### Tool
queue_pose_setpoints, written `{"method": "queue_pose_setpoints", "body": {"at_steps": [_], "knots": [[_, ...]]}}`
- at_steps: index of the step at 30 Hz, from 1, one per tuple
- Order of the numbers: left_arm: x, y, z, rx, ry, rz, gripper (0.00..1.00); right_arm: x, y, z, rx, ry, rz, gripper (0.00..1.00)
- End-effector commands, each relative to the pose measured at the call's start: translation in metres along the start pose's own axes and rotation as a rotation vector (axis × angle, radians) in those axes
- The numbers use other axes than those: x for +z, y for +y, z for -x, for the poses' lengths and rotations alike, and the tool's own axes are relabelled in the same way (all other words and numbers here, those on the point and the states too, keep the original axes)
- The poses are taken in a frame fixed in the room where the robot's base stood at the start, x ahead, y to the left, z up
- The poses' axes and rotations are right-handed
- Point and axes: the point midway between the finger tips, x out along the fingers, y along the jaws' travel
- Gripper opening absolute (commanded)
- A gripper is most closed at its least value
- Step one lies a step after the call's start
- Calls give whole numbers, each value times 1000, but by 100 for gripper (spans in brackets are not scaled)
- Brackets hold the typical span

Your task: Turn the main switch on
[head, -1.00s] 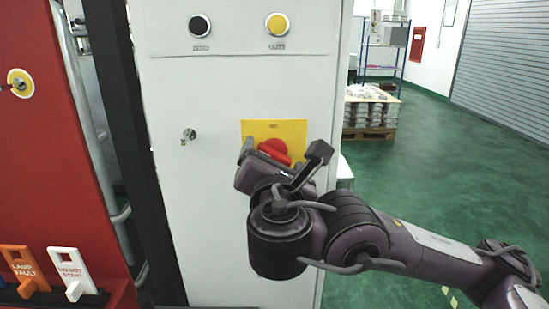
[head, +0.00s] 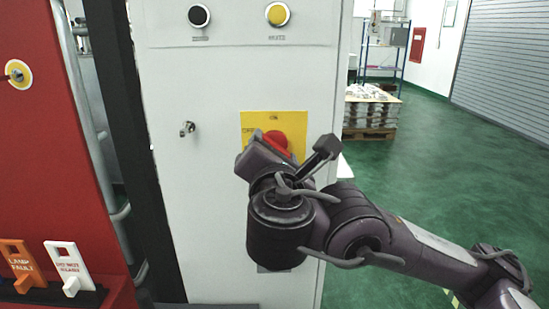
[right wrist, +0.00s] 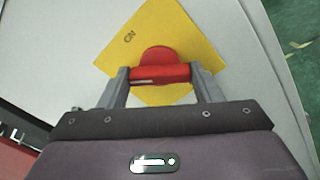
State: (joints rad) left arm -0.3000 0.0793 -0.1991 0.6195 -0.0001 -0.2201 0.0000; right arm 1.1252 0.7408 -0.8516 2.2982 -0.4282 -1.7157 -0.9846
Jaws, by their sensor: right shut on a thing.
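The main switch (head: 277,140) is a red rotary handle on a yellow plate (head: 300,123) on the front of the grey cabinet (head: 215,90). In the right wrist view the red handle (right wrist: 160,72) lies between the two fingers of my right gripper (right wrist: 160,76), which is shut on it. The word "ON" shows on the yellow plate (right wrist: 131,37), and in the head view "ON" is at the plate's top and "OFF" at its left. My right arm hides the plate's lower part in the head view. My left gripper is not in view.
A black button (head: 199,16) and a yellow button (head: 277,14) sit higher on the cabinet. A key switch (head: 187,128) is to the left. A red panel (head: 60,130) with tags stands at far left. Green floor (head: 430,150) is open at right.

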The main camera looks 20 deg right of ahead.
Motion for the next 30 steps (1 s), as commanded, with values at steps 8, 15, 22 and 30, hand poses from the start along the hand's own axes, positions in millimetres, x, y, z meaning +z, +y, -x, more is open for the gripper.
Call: {"method": "queue_pose_setpoints", "body": {"at_steps": [8,15,22,30], "knots": [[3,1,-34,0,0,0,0,-5,-4,0,0,0,-248,35],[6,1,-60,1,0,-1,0,-5,-3,0,1,1,-474,35],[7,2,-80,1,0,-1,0,-4,-3,0,0,0,-668,35],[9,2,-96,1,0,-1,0,-3,-2,0,-1,0,-827,35]]}}
